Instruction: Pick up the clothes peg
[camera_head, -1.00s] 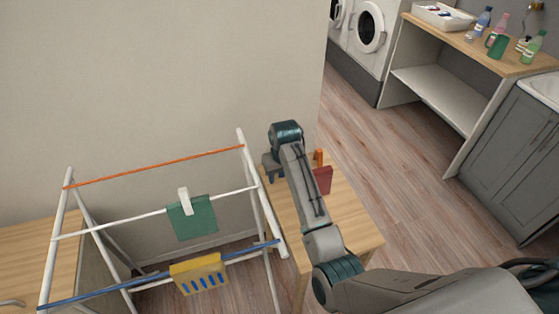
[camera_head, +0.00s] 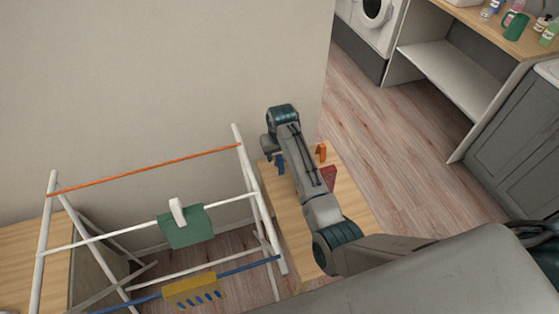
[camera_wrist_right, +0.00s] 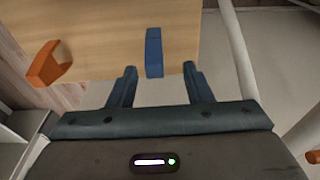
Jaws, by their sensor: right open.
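A blue peg-like piece (camera_wrist_right: 153,52) lies on the small wooden table in the right wrist view, just ahead of my right gripper (camera_wrist_right: 160,84). The gripper is open. Its two fingers are apart and empty, with the blue piece in line with the gap between them, beyond the tips. In the head view, my right gripper (camera_head: 272,158) is over the table's far left end, partly hidden by its own wrist. A white peg (camera_head: 178,211) sits on a green cloth (camera_head: 188,230) on the drying rack. My left gripper is not in view.
An orange piece (camera_head: 321,152) and a red piece (camera_head: 328,178) are on the wooden table (camera_head: 345,205), right of my arm. The white drying rack (camera_head: 237,150) stands close at the left, with a yellow cloth (camera_head: 190,290). The floor (camera_head: 400,130) at right is clear.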

